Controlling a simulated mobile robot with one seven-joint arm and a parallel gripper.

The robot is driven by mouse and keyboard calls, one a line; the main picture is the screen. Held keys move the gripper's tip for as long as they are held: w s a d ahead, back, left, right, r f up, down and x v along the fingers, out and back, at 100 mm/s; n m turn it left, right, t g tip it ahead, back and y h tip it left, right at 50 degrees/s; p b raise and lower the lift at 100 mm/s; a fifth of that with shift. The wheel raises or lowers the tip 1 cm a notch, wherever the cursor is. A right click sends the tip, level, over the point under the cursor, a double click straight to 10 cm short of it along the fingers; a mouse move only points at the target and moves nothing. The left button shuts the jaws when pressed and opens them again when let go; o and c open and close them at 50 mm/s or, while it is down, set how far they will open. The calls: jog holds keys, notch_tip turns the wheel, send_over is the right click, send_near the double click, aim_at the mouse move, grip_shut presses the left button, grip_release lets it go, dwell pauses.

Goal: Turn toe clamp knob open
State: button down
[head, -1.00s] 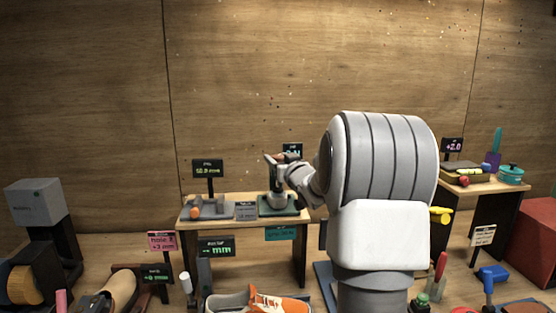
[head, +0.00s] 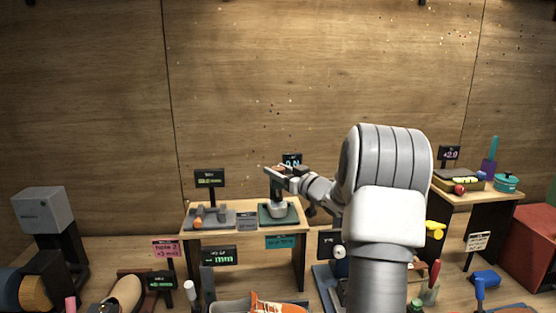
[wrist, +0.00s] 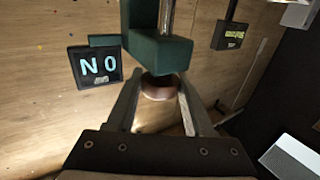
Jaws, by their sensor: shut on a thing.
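A brown, round knob (wrist: 158,86) sits between my fingertips in the wrist view, just below a green block (wrist: 160,50) with a metal rod. My gripper (wrist: 157,92) is shut on the knob. In the head view my gripper (head: 279,170) is at the top of a dark upright stand on the green base (head: 292,218), on the small wooden table. A pale grey rounded part (head: 277,209) sits low on that stand. The fingers hide part of the knob, and its turn angle cannot be read.
A display reading "0 N" (head: 292,159) stands close behind my gripper; it also shows in the wrist view (wrist: 95,65). A grey tray (head: 222,222) with small tools lies left on the same table. An orange shoe (head: 275,305) is in front. The wall behind is bare.

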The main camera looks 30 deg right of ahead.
jog(key=shift+n+g+y+p, duration=0.5)
jog(key=shift+n+y+p, duration=1)
jog(key=shift+y, duration=0.6)
jog(key=shift+c, duration=1.5)
grip_release()
jog(key=shift+s, duration=0.1)
jog(key=b+v, duration=0.2)
jog(key=v, duration=1.5)
jog(key=shift+d, duration=0.25)
